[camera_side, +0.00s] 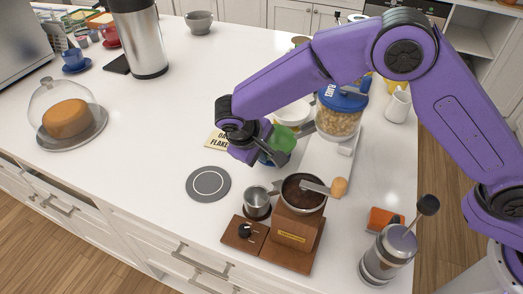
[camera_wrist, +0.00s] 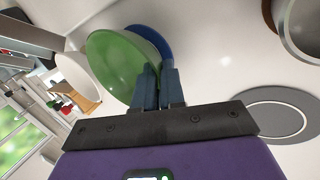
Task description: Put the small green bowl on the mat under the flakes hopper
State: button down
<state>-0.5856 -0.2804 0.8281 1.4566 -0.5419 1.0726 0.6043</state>
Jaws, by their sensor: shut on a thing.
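The small green bowl (camera_side: 284,138) is tilted in my gripper (camera_side: 264,153), which is shut on its wall. In the wrist view the green bowl (camera_wrist: 112,62) shows its inside, with one finger of my gripper (camera_wrist: 158,85) in front of it. A blue bowl (camera_wrist: 151,43) shows partly behind it; whether they touch is unclear. The flakes hopper (camera_side: 339,118), a clear jar with a blue lid, stands to the right on a white stand. A mat beneath its outlet is not clearly visible. A round grey mat (camera_side: 208,184) lies bare to the left, also in the wrist view (camera_wrist: 264,113).
A wooden grinder (camera_side: 294,232) and a metal cup (camera_side: 257,200) stand at the front. A white bowl (camera_side: 293,112) is behind my gripper. The counter (camera_side: 150,150) is clear toward the cake dome (camera_side: 68,115).

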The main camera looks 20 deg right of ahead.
jog(key=shift+f, duration=0.1)
jog(key=c, duration=1.2)
grip_release()
jog(key=v, duration=1.2)
jog(key=shift+s+a, duration=0.1)
